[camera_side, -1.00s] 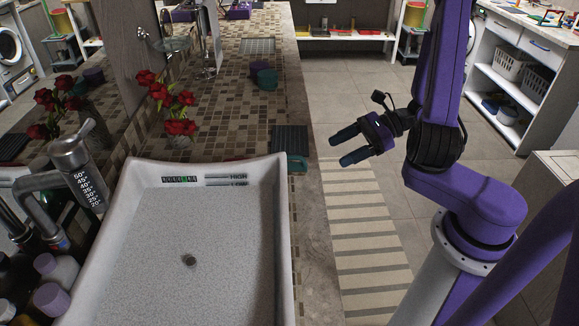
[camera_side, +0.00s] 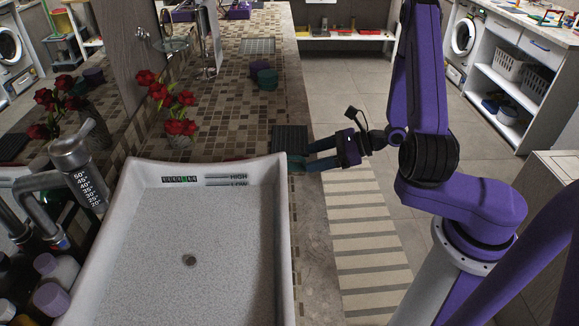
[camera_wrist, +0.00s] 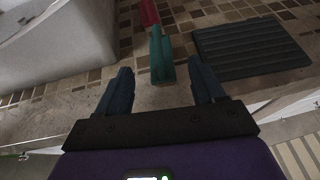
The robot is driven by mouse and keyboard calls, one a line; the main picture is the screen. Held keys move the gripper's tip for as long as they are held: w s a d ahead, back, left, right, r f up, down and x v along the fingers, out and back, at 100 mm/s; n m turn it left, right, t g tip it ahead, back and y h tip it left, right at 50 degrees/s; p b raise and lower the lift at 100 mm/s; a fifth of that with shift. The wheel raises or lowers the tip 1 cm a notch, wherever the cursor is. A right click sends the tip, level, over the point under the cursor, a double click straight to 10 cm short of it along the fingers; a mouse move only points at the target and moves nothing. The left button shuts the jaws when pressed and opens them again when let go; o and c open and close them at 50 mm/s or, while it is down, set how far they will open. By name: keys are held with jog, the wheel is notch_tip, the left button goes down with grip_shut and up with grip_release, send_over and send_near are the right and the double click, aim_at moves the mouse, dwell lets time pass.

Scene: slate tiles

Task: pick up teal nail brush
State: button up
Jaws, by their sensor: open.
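The teal nail brush (camera_wrist: 161,58) lies on the counter near its edge, pointing away from my gripper in the wrist view. In the side view, it shows as a small teal piece (camera_side: 296,161) beside the sink's far right corner, partly hidden. My gripper (camera_side: 308,156) is level with the counter edge, its fingers pointing left toward the brush. In the wrist view, my gripper (camera_wrist: 161,72) is open, with the brush's near end between and slightly beyond the fingertips. Nothing is held.
A dark ribbed mat (camera_wrist: 250,48) lies right of the brush. A red item (camera_wrist: 149,13) lies behind it. The white sink (camera_side: 283,240) stands close on the left. Floor is open right of the counter.

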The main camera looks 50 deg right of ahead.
aim_at(290, 163)
jog(key=x, duration=0.8)
jog(key=shift+a+f, duration=0.1)
jog(key=c, duration=1.1)
